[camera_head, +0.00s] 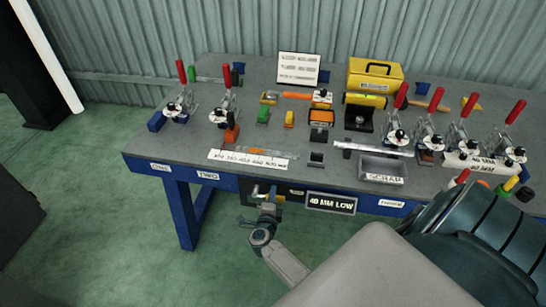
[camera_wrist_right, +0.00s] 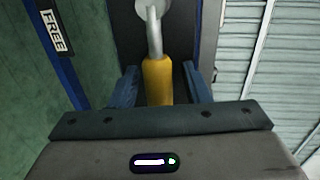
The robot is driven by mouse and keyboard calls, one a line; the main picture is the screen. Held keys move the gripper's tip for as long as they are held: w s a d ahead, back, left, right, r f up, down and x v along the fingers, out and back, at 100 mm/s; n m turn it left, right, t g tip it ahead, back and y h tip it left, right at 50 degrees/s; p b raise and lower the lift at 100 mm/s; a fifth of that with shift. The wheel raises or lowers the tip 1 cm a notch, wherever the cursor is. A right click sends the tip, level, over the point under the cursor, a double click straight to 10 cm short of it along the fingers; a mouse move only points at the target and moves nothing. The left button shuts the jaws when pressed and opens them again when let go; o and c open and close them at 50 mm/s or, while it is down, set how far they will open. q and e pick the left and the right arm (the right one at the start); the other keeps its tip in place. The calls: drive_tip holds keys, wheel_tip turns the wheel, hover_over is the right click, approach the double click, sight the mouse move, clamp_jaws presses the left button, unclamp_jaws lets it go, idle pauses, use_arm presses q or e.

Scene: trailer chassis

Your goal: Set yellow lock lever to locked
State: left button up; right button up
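The yellow lock lever (camera_wrist_right: 157,80) has a yellow grip on a bent grey rod. The rod runs up to a round grey pivot (camera_wrist_right: 150,8) on a dark panel. In the head view a small yellow piece, apparently its grip (camera_head: 281,199), shows below the table's front edge. My right gripper (camera_head: 264,196) is there, in front of the dark panel. In the right wrist view my right gripper (camera_wrist_right: 160,88) has a finger on each side of the yellow grip, with a narrow gap on both sides. The grip's near end is hidden by the gripper body. My left gripper is not in view.
A label reading FREE (camera_wrist_right: 53,30) is on the blue frame left of the lever. The table (camera_head: 150,165) holds several red-handled clamps, a yellow toolbox (camera_head: 374,75) and a grey scrap tray (camera_head: 383,166). A "40 MM LOW" sign (camera_head: 331,203) hangs right of the gripper.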

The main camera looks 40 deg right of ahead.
drive_tip(key=b+v, duration=0.2)
drive_tip(key=v, duration=0.9)
drive_tip(key=shift+d, duration=0.1)
idle(0.4)
